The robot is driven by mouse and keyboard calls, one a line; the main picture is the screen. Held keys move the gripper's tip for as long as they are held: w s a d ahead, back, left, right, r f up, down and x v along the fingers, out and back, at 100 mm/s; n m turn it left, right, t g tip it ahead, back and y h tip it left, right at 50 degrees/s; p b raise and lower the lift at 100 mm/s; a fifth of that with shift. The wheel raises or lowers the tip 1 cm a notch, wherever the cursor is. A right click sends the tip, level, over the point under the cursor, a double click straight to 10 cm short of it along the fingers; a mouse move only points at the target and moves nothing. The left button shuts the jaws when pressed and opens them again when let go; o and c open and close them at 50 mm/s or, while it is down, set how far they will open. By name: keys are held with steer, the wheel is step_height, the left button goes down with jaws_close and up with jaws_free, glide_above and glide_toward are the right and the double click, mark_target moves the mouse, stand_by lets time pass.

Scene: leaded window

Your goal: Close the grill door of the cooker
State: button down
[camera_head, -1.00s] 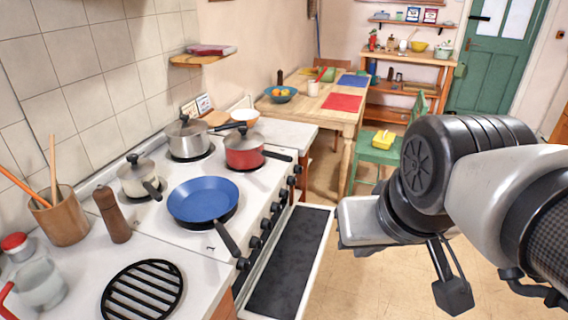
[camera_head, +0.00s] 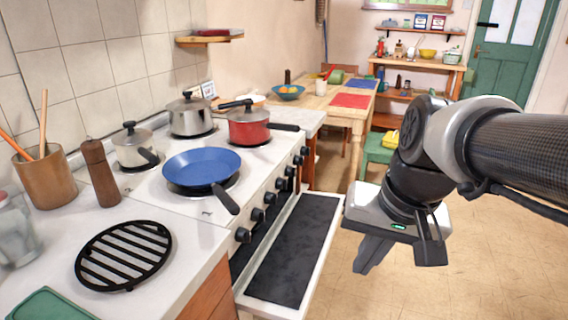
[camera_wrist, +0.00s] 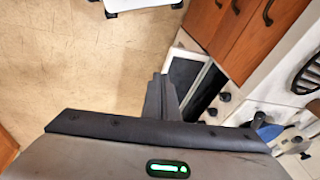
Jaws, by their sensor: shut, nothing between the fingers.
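The white cooker (camera_head: 226,202) stands along the left wall with black knobs down its front. Its grill door (camera_head: 291,250) hangs open below the knobs, a dark panel in a white frame, tilted out over the floor. In the wrist view the grill door (camera_wrist: 182,75) shows just beyond the fingers, partly hidden by them. My gripper (camera_head: 366,262) is to the right of the door, apart from it in the head view, shut and empty, fingers pointing down. The fingers (camera_wrist: 161,92) also show together in the wrist view.
Wooden cabinets (camera_wrist: 235,35) adjoin the cooker. A table (camera_head: 338,114) and green chair stand behind. The floor at right (camera_head: 470,250) is clear.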

steer(key=w+d+f+m+g+y, duration=0.3)
steer(key=w+f+m+y, duration=0.1)
steer(key=f, duration=0.6)
steer(key=w+d+f+m+g+y, duration=0.3)
steer(key=w+f+m+y, duration=0.1)
steer(key=f, duration=0.7)
step_height(320, 180, down, 21)
steer(key=s+m+t+y, duration=0.2)
steer(key=m+t+y, duration=0.7)
steer(key=m+t, duration=0.15)
steer(key=w+a+r, duration=0.2)
steer(key=a, duration=0.3)
steer(key=w+a+r+m, duration=0.1)
steer(key=a+r, duration=0.1)
steer(key=a, duration=0.3)
steer(key=shift+w+a+r, duration=0.25)
steer(key=shift+w+a, duration=0.1)
steer(key=shift+t, duration=0.25)
